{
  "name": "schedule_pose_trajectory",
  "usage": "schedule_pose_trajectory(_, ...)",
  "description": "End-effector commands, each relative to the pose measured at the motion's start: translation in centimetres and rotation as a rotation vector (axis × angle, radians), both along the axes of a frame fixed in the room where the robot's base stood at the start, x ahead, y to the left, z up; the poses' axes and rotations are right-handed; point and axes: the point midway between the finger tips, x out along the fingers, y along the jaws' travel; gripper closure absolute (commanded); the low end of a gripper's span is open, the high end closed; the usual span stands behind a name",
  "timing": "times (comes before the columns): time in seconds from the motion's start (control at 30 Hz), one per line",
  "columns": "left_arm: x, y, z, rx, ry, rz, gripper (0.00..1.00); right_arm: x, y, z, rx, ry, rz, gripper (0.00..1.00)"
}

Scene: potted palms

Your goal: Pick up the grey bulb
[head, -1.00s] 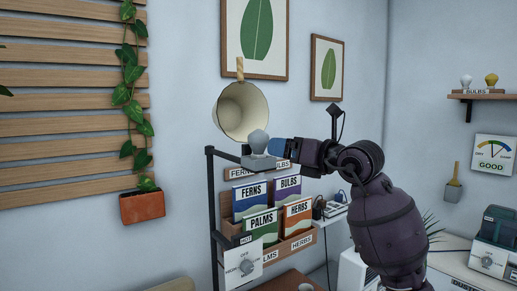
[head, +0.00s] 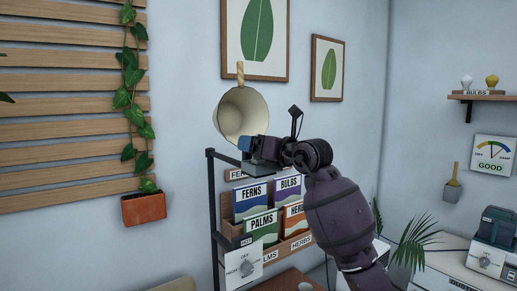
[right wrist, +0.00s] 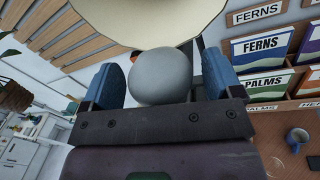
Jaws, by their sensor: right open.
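The grey bulb (right wrist: 162,80) is a smooth round ball in the right wrist view, under the rim of a cream lamp shade (right wrist: 150,20). My right gripper (right wrist: 162,72) is open, with one blue finger on each side of the bulb. A narrow gap shows at the left finger; I cannot tell whether the right finger touches. In the head view my right gripper (head: 250,146) is in front of the lamp and hides the bulb. The shade (head: 241,112) shows above it. My left gripper is not in view.
A rack of seed packets (head: 262,222) stands just below the gripper, with a black post (head: 212,205) at its left. A dial box (head: 243,266) is on its front.

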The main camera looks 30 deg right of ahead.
Motion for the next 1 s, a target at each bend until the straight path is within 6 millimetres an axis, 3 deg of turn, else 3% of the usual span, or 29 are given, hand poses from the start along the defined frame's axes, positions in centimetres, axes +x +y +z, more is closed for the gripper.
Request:
schedule_pose_trajectory(0.27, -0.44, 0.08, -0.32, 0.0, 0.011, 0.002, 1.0, 0.32, 0.08, -0.03, -0.001, -0.001, 0.0, 0.15)
schedule_pose_trajectory(0.63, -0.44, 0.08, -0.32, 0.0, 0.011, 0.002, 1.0, 0.29, 0.07, -0.04, -0.001, 0.0, -0.001, 0.68)
schedule_pose_trajectory(1.0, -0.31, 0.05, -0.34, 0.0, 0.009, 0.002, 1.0, 0.3, 0.07, 0.87, -0.001, -0.002, -0.001, 0.68)
